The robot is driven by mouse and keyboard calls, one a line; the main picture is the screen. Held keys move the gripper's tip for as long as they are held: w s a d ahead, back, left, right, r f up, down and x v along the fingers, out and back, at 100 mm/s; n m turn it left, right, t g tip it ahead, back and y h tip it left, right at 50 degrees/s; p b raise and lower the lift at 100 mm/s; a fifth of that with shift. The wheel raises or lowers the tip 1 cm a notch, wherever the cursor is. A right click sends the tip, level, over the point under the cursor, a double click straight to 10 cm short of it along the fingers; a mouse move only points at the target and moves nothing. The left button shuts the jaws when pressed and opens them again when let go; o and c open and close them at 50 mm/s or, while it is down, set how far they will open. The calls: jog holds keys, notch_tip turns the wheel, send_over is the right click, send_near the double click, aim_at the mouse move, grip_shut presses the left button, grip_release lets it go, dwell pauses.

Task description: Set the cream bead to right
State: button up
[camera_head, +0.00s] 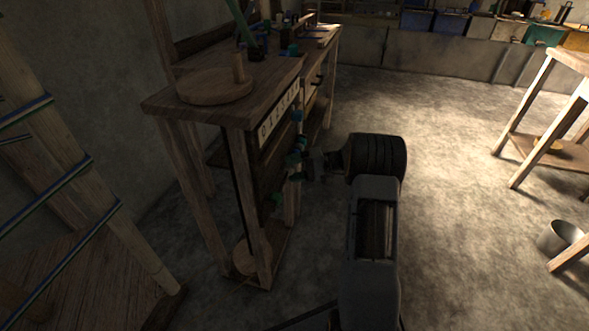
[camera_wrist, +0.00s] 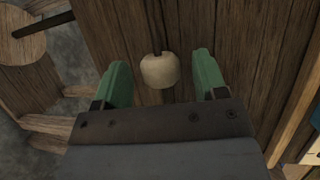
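The cream bead (camera_wrist: 160,71) is a small rounded piece with a dark notch at its upper edge. In the wrist view it sits against a brown wooden panel (camera_wrist: 215,35), at the lower end of a thin dark line that may be a cord or slot. My gripper (camera_wrist: 161,62) is open, with one green finger on each side of the bead and a visible gap to both. I cannot tell how deep the bead lies between them. In the head view my arm reaches to the side of the wooden bench (camera_head: 222,99); I cannot make out the bead there.
A pale marked strip (camera_head: 279,117) runs along the bench's side. A round wooden board (camera_head: 215,86) lies on the bench top. A striped-banded wooden frame (camera_head: 75,170) stands at left. The floor right of my arm is clear.

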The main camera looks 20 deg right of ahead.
jog(key=p+v, duration=0.3)
jog(key=v, duration=1)
jog(key=shift+d+p, duration=0.35)
jog(key=shift+d, duration=0.05)
jog(key=shift+s, duration=0.15)
jog(key=shift+c, duration=0.2)
